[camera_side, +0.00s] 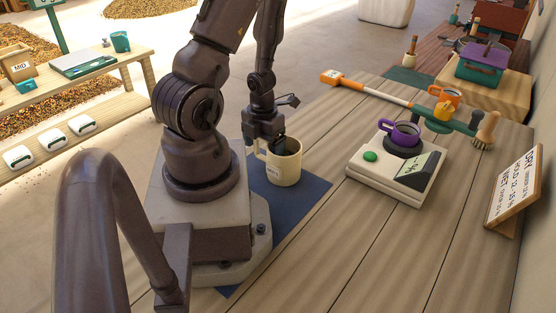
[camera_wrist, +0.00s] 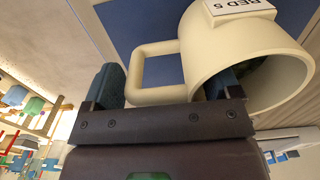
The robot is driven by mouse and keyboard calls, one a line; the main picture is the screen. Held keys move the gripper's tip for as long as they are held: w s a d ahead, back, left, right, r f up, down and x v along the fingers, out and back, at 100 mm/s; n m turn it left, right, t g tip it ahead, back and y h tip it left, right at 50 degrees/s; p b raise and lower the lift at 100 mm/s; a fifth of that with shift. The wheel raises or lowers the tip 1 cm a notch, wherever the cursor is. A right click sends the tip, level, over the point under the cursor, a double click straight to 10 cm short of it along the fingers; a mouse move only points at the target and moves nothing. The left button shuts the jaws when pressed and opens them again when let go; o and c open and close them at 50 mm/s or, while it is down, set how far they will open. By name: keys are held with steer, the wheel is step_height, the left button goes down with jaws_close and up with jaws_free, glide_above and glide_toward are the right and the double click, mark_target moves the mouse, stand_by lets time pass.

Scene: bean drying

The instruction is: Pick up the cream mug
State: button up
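The cream mug (camera_side: 286,166) stands upright over a blue mat (camera_side: 262,208) in the side view, beside my base. My gripper (camera_side: 266,140) is lowered at its rim on the handle side.
A white scale (camera_side: 392,170) with a purple mug (camera_side: 402,131) stands to the right. Behind it lie an orange mug (camera_side: 446,95), a long-handled tool (camera_side: 375,91) and a brush (camera_side: 486,130). A sign (camera_side: 514,190) stands at the right edge. The front table boards are clear.

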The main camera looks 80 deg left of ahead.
steer(key=c, duration=0.8)
steer(key=shift+r, duration=0.1)
steer(key=shift+r, duration=4.95)
steer(key=shift+f, duration=0.1)
